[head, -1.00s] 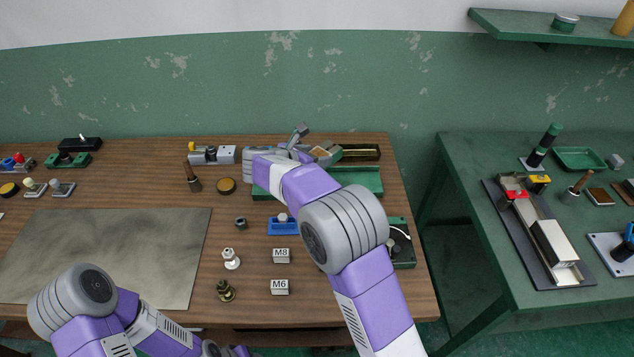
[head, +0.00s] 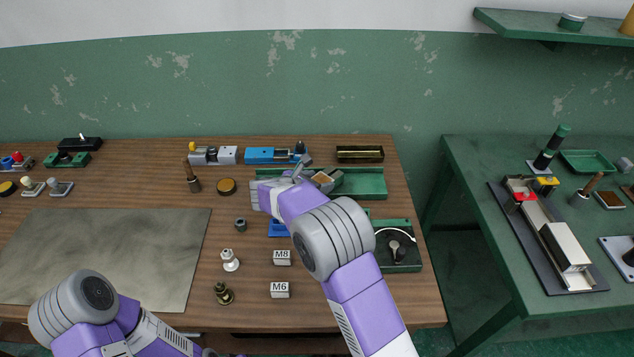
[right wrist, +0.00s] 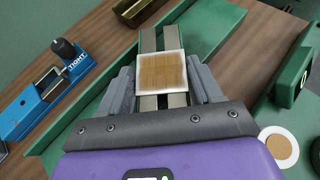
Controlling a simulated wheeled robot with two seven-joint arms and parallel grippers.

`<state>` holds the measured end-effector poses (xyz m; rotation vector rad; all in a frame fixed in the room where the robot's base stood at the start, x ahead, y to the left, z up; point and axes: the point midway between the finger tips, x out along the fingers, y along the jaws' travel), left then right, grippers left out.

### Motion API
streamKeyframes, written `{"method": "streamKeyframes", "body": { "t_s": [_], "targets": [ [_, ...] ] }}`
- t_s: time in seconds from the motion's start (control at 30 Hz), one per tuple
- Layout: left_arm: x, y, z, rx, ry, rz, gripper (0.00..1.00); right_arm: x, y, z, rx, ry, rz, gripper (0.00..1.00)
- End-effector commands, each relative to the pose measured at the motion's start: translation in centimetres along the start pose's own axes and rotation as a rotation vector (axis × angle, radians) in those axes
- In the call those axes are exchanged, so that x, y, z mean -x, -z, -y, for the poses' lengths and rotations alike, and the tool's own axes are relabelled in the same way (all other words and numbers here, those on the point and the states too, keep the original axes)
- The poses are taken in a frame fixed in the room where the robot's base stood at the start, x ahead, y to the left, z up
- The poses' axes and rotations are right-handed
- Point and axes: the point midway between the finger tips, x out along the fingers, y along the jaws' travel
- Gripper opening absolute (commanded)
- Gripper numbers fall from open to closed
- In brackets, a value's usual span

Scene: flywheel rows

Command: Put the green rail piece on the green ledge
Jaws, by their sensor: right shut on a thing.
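My right gripper (right wrist: 160,88) is shut on a square piece (right wrist: 161,72) with a tan top, pale rim and grey bars under it. The ledge's green edge (right wrist: 82,112) runs under and beside the gripper in the right wrist view. I cannot tell whether the piece touches it. My left gripper is out of view below.
A blue fixture (head: 262,156) and a dark box with a gold inside (head: 360,153) stand behind the ledge. A green dial unit (head: 400,258) stands in front, with wood between. A blue block (head: 278,229) is partly hidden by my right arm. A grey mat (head: 100,255) lies left.

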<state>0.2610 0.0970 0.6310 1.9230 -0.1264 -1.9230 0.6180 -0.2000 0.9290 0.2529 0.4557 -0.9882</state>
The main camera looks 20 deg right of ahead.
Motion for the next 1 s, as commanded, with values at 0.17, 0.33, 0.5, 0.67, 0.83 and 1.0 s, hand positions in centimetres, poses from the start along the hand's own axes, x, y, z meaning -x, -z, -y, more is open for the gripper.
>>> {"method": "streamKeyframes", "body": {
  "t_s": [0.17, 0.33, 0.5, 0.67, 0.83, 1.0],
  "targets": [
    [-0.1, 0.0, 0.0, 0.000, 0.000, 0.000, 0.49, -0.1, 0.3, 0.0, 0.000, 0.000, 0.000, 0.69],
    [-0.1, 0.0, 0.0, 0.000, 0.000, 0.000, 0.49, -0.1, 0.3, 0.0, 0.000, 0.000, 0.000, 0.90],
    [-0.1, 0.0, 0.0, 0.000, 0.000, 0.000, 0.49, -0.1, 0.3, 0.0, 0.000, 0.000, 0.000, 0.90],
    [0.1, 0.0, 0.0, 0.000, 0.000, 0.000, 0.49, 0.2, -0.1, 0.0, 0.000, -0.002, -0.001, 0.90],
    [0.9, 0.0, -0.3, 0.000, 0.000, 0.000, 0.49, 3.0, -0.2, -0.1, 0.001, -0.005, -0.001, 0.90],
    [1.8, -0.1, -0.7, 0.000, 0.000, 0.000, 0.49, 6.9, -0.3, -0.1, 0.002, -0.004, 0.000, 0.90]
  ]
}}
